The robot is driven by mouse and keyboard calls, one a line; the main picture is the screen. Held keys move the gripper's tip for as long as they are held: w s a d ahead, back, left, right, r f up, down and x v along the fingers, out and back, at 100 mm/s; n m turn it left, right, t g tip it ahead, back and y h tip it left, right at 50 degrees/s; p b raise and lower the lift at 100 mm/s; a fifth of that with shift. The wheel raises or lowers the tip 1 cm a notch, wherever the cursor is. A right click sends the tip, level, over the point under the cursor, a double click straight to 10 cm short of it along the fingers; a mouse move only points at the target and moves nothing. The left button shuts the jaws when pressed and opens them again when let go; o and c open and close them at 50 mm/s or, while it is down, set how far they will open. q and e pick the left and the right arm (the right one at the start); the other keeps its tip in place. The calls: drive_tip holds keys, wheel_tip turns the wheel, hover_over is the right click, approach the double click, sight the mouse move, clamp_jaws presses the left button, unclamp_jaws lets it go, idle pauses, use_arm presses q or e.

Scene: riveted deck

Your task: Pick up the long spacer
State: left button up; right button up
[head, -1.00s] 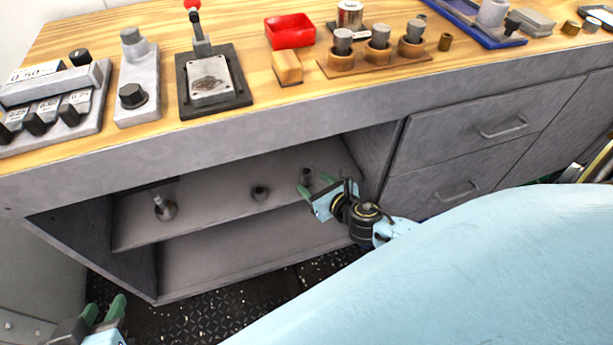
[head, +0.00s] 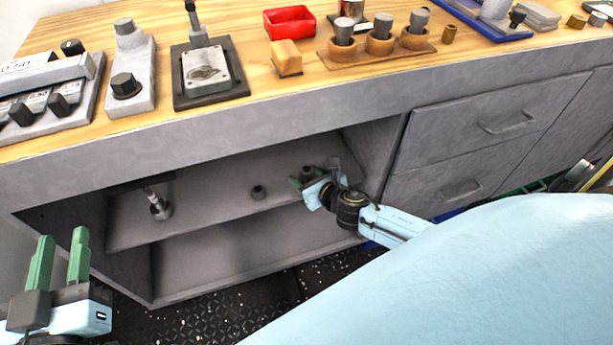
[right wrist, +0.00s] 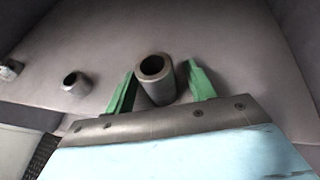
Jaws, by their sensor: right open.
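The long spacer, a grey hollow cylinder, stands upright on the cabinet shelf, partly hidden by my right gripper (head: 306,182) in the head view. In the right wrist view the long spacer (right wrist: 157,84) is between the two green fingers of my open right gripper (right wrist: 162,74), with gaps visible on both sides. A shorter grey hollow spacer (head: 258,192) stands to its left on the shelf; it also shows in the right wrist view (right wrist: 76,83). My left gripper (head: 62,245) is open and empty at the lower left, outside the cabinet.
A metal part with a rod (head: 158,206) stands at the shelf's left. The cabinet's right wall (head: 372,150) is close to my right gripper, and the worktop (head: 160,135) overhangs the shelf (head: 215,205). The shelf between the parts is clear.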

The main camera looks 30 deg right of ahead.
drive_tip(key=c, duration=1.1)
drive_tip(key=shift+c, duration=0.4)
drive_tip(key=shift+r, duration=0.15)
